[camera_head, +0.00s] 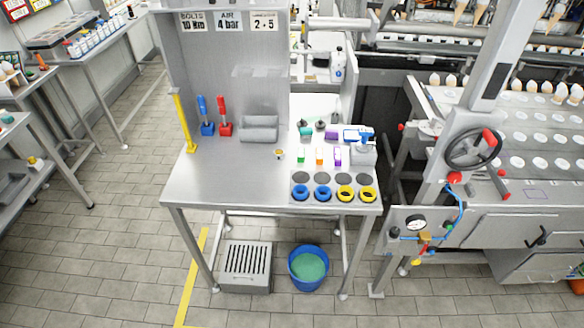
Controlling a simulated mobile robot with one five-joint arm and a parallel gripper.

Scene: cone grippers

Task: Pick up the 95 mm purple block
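Two small purple things lie on the steel workbench (225,180). One purple block (331,134) is in the back row on the bench's right side, between a teal block (306,131) and a blue-and-white item. Another purple piece (338,155) stands in the row in front, right of an orange one (319,157) and a green one (301,156). Both are too small to read a size, so I cannot tell which is the 95 mm block. My gripper is not in view.
Blue rings (300,193) and yellow rings (368,194) lie along the bench's front right. Blue and red levers (225,117) and a grey cradle (258,129) stand at the back. The bench's front left is clear. A machine with a handwheel (475,147) stands right.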

